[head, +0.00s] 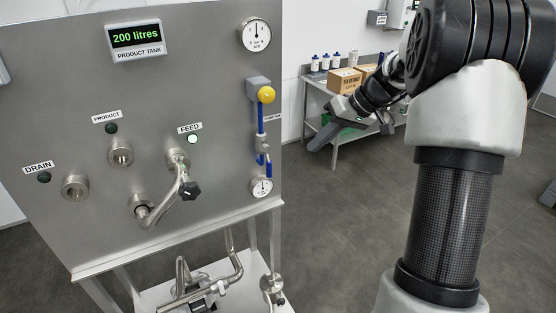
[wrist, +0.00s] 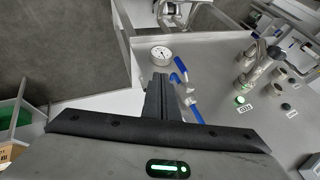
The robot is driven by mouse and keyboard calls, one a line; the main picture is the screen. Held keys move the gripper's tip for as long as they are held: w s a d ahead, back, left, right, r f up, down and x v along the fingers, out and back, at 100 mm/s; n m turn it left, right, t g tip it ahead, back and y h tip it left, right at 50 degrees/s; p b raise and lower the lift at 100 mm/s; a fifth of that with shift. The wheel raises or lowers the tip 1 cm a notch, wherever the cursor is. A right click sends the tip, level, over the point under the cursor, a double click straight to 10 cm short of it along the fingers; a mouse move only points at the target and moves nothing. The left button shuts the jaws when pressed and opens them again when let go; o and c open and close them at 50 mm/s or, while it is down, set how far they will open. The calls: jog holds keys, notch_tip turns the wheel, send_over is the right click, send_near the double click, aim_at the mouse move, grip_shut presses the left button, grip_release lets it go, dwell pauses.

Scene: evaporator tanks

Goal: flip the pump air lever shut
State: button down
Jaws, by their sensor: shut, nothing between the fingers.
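The pump air line runs down the right edge of the steel panel (head: 215,90). It has a yellow knob (head: 266,95), a blue tube (head: 261,120) and a small valve with a blue lever (head: 260,158). The lever hangs roughly along the line, above a round gauge (head: 262,187). My gripper (head: 314,147) is shut and empty, to the right of the panel and apart from the lever. In the wrist view my shut fingers (wrist: 161,80) point toward the gauge (wrist: 160,53). Blue parts (wrist: 182,66) show just right of them; the fingers partly hide the valve.
The panel also bears a feed handle (head: 180,190), a drain port (head: 75,187) and a lit green feed lamp (head: 193,139). A steel side table (head: 340,135) with cardboard boxes (head: 345,81) stands behind my arm. Pipes (head: 205,285) lie below the panel.

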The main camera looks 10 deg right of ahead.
aim_at(268, 162)
jog(key=shift+w+d+f, duration=0.1)
jog(key=shift+w+f, duration=0.05)
jog(key=w+a+f+p, duration=0.1)
jog(key=w+a+f, duration=0.1)
jog(key=a+f, duration=0.6)
jog(key=shift+w+a+p, duration=0.3)
jog(key=shift+a+p, duration=0.1)
jog(key=shift+a, duration=0.15)
jog(key=shift+f+b, duration=0.15)
jog(key=shift+b, duration=0.15)
